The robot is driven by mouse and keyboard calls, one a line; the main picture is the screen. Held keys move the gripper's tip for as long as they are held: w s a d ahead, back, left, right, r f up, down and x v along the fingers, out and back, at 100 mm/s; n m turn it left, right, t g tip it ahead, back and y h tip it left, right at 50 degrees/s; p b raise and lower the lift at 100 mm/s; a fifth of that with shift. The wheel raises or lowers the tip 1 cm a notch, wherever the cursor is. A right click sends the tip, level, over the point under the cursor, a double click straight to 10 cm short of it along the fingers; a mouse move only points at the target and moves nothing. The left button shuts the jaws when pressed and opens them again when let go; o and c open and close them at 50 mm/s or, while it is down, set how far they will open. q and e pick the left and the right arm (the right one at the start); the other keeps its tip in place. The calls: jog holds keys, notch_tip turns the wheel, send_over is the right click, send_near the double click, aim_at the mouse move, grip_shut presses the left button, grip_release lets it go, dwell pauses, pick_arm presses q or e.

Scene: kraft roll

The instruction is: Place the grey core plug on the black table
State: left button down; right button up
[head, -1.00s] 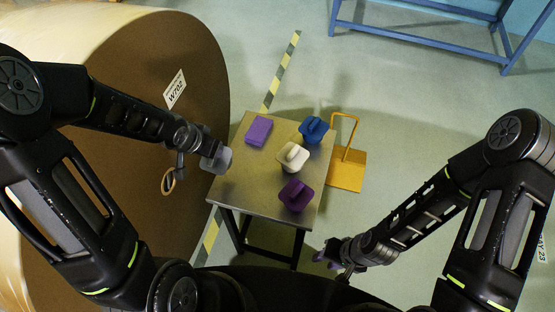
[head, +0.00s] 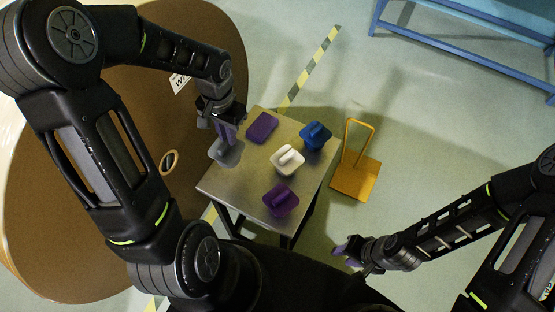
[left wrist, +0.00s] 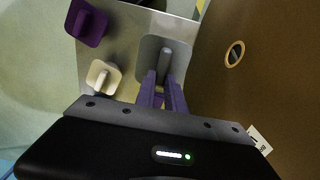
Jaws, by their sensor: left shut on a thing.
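The grey core plug (head: 228,154) is at the left edge of the table in the head view, and it also shows in the left wrist view (left wrist: 177,48). My left gripper (head: 224,134) is shut on its upright handle, with the plug's flat plate below the purple fingers. The plug is over the table's edge area; I cannot tell whether it touches the top. The table (head: 237,188) has a grey metallic top and black legs. My right gripper (head: 346,252) is low at the right, away from the table; its jaw opening is unclear.
The large kraft roll (head: 120,180) with a core hole (head: 169,162) stands left, close to the table. An orange stand (head: 356,178) is right.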

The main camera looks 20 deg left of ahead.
aim_at(232, 154)
pick_arm(q)
jog(key=shift+f, duration=2.95)
notch_tip(232, 154, down, 4)
jog(key=shift+f+p, duration=0.1)
jog(key=shift+p, duration=0.25)
jog(key=c, duration=1.4)
grip_release()
jog(key=shift+c, duration=0.2)
jog(key=shift+o, duration=0.2)
notch_tip(232, 154, up, 12)
jog(key=shift+r+b, duration=0.1)
jog(key=shift+b, duration=0.45)
